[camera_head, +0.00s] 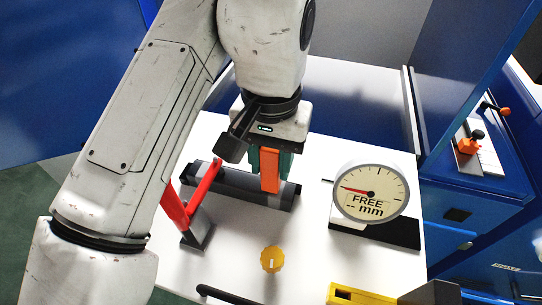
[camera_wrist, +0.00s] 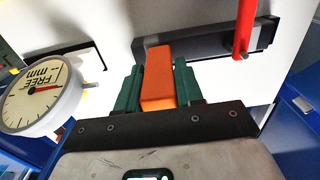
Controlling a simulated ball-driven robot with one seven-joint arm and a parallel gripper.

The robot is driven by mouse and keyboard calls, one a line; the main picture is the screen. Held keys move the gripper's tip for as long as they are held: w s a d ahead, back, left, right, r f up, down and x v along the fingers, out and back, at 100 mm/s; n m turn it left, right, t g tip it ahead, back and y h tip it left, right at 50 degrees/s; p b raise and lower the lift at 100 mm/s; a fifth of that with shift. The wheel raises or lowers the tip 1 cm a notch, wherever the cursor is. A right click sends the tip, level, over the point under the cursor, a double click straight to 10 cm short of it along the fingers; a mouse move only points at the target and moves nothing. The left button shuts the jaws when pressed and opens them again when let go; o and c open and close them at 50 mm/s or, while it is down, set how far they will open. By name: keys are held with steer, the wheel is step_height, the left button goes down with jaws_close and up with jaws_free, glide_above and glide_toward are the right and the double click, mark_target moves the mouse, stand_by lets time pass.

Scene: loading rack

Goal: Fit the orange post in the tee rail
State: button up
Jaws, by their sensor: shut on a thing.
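The orange post (camera_head: 269,175) is upright between the green fingers of my gripper (camera_head: 270,163). In the wrist view the post (camera_wrist: 158,76) has a green finger pressed on each side, so my gripper (camera_wrist: 158,88) is shut on it. The dark tee rail (camera_head: 222,180) lies slantwise on the white table, with the post over its right half. In the wrist view the rail (camera_wrist: 203,45) is just beyond the post's end. I cannot tell whether the post's lower end touches the rail or sits in its slot.
A red lever (camera_head: 175,207) on a dark base stands at the rail's left; it crosses the rail's right end in the wrist view (camera_wrist: 243,28). A round gauge (camera_head: 371,190) reading "FREE -- mm" stands right. A yellow knob (camera_head: 272,259) and yellow block (camera_head: 355,295) are in front.

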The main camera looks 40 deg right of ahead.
steer(key=shift+f, duration=0.3)
steer(key=o, duration=1.2)
steer(key=shift+r, duration=0.1)
step_height(320, 180, up, 10)
steer(key=p, duration=0.6)
steer(key=shift+r, duration=0.35)
